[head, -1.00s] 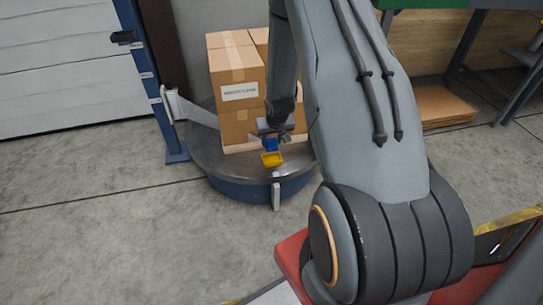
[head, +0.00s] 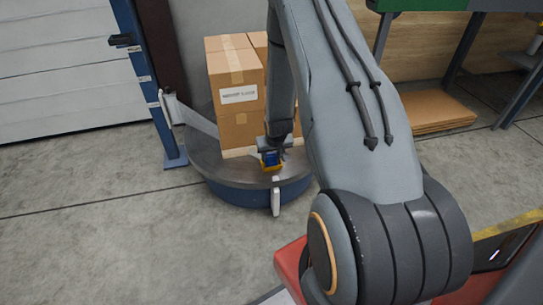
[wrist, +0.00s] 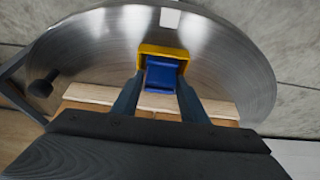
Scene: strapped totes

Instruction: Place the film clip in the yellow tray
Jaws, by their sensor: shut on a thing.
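The blue film clip (wrist: 165,74) sits between the two fingertips of my gripper (wrist: 160,88), which is shut on it. In the head view the clip (head: 270,158) is small and lies right over the yellow tray (head: 273,169). In the wrist view the tray's yellow rim (wrist: 162,49) shows behind and to both sides of the clip. The clip covers most of the tray's inside. I cannot tell whether the clip touches the tray floor.
The tray is on a round metal turntable (head: 232,172) in front of stacked cardboard boxes (head: 234,75) on a wooden pallet (wrist: 95,94). A grey arm-like bar (head: 193,117) and a blue post (head: 149,90) stand to the left.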

